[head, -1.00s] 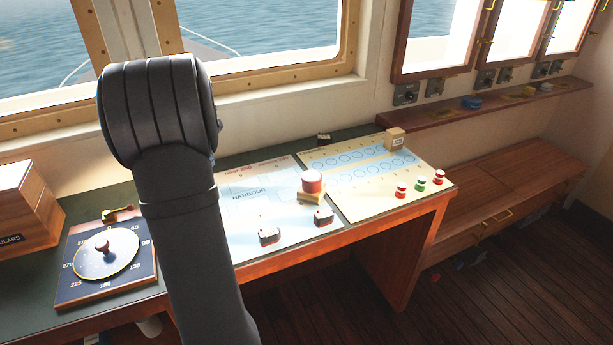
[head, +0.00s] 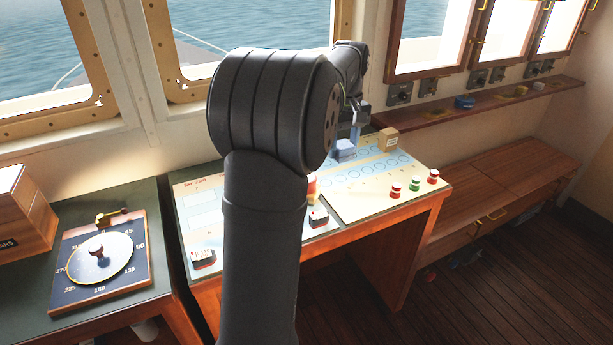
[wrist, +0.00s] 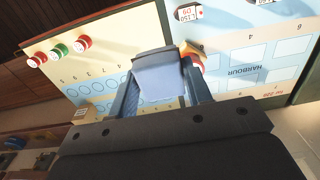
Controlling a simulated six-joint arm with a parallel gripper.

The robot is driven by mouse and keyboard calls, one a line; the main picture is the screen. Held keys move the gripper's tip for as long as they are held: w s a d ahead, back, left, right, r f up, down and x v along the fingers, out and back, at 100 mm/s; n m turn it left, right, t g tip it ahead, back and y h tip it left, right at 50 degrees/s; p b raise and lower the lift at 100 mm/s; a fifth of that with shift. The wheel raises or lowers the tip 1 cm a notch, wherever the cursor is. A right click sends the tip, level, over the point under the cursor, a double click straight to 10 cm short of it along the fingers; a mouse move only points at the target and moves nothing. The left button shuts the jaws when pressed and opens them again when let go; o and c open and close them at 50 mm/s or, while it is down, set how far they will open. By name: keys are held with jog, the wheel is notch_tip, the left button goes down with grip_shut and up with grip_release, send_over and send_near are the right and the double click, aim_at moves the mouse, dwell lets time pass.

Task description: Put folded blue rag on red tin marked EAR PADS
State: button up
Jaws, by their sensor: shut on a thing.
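My gripper (head: 349,136) is shut on the folded blue rag (head: 344,151) and holds it over the chart table. In the wrist view the rag (wrist: 160,80) hangs between the two fingers of my gripper (wrist: 158,72). The red tin (head: 312,184) stands on the chart, mostly hidden behind my arm in the head view. In the wrist view the tin (wrist: 193,58) shows just right of the rag, partly covered by a finger. The rag is to the side of the tin in both views. I cannot read the tin's marking.
A pale board with circles (head: 370,180) lies under the rag, with red and green pegs (head: 414,186) at its front. A small wooden block (head: 388,138) stands at its back edge. Small ship models (head: 318,217) sit on the chart near the tin. A compass board (head: 98,258) lies at left.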

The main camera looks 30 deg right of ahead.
jog(key=w+a+f, duration=0.1)
jog(key=w+f, duration=0.1)
jog(key=w, duration=0.1)
jog(key=w+a+f, duration=0.2)
jog(key=w, duration=0.1)
jog(key=w+a+f, duration=0.2)
jog(key=w, duration=0.2)
jog(key=shift+f, duration=2.45)
jog(key=shift+f, duration=0.15)
jog(key=o, duration=1)
notch_tip(320, 180, up, 12)
jog(key=shift+r, duration=0.15)
